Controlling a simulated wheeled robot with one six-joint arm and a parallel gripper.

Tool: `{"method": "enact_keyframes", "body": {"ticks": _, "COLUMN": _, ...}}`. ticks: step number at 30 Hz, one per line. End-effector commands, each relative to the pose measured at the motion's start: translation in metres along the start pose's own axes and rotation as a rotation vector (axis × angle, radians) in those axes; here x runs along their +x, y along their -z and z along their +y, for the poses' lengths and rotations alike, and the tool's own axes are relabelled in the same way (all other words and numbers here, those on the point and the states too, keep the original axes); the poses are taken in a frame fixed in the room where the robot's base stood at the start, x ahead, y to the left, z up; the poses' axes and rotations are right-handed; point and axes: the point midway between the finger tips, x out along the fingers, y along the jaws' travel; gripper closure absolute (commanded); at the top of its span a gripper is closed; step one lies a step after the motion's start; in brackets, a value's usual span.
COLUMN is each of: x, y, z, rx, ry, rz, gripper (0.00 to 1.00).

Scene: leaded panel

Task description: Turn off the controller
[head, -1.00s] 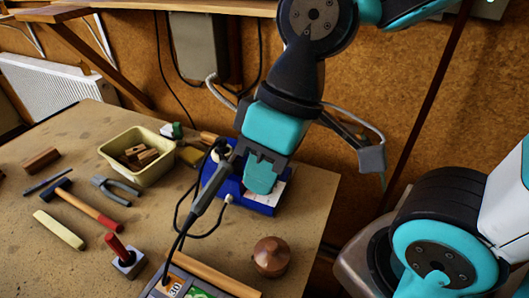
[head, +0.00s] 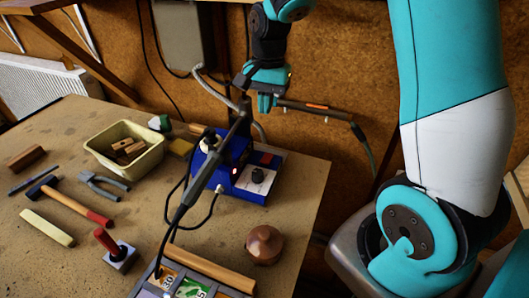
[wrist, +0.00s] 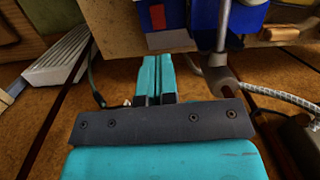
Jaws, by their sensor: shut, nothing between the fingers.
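The controller (head: 243,183) is a blue box at the back right of the bench. Its front has a dark round knob (head: 258,175), a small lit red light (head: 235,171) and a dark red switch (head: 265,158) near the top. My gripper (head: 267,103) is above and behind the box, apart from it, with nothing in it. In the wrist view, my gripper's closed fingers (wrist: 159,72) point toward the bench edge. Part of the blue controller (wrist: 203,14) and a red patch (wrist: 157,14) show at the top there.
A dark tool (head: 200,185) on a cable crosses in front of the controller. A dark bar with an orange stripe (head: 310,106) is right of my gripper. A cream bin (head: 125,150), a hammer (head: 70,200) and a brown round knob-like object (head: 264,245) are on the bench.

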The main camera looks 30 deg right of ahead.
Motion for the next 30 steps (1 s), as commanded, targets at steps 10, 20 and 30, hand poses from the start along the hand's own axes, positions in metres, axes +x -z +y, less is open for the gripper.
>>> {"method": "enact_keyframes", "body": {"ticks": 10, "x": 0.004, "y": 0.009, "z": 0.001, "rx": 0.048, "ry": -0.008, "rz": 0.0, "gripper": 1.0}}
{"method": "enact_keyframes", "body": {"ticks": 20, "x": 0.033, "y": 0.007, "z": 0.002, "rx": 0.046, "ry": -0.013, "rz": -0.004, "gripper": 1.0}}
{"method": "enact_keyframes", "body": {"ticks": 30, "x": 0.104, "y": 0.007, "z": 0.003, "rx": 0.045, "ry": -0.012, "rz": -0.004, "gripper": 1.0}}
